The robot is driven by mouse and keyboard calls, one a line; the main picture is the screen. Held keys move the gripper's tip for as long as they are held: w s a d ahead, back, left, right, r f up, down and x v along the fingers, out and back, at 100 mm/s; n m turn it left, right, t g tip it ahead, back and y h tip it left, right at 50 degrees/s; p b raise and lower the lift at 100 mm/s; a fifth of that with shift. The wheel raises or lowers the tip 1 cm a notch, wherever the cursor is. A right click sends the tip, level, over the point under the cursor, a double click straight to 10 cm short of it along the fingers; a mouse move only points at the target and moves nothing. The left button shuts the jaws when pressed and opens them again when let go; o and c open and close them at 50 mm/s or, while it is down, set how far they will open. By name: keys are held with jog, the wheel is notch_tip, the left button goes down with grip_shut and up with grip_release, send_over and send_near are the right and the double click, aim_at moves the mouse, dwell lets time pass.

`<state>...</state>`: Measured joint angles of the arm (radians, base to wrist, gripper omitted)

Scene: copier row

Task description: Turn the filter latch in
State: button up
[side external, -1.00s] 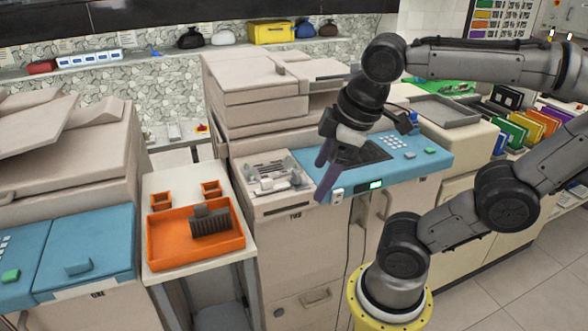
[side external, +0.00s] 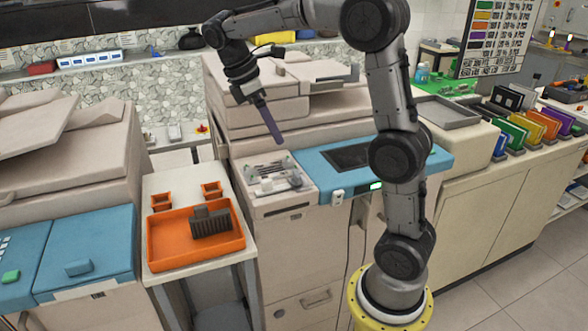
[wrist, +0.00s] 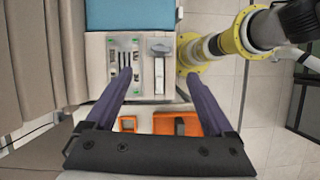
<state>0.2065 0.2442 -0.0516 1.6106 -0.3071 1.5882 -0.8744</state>
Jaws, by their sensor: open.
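An orange tray (side external: 197,262) holding a dark finned block (side external: 211,221) stands on a side table left of the bay. Two small orange bins (side external: 161,202) (side external: 211,190) sit behind it. The copier's raised upper body (side external: 262,112) rises behind the bay.

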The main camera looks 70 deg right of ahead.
aim_at(296, 172)
jog(key=x, duration=1.3)
jog(key=shift+f, duration=0.35)
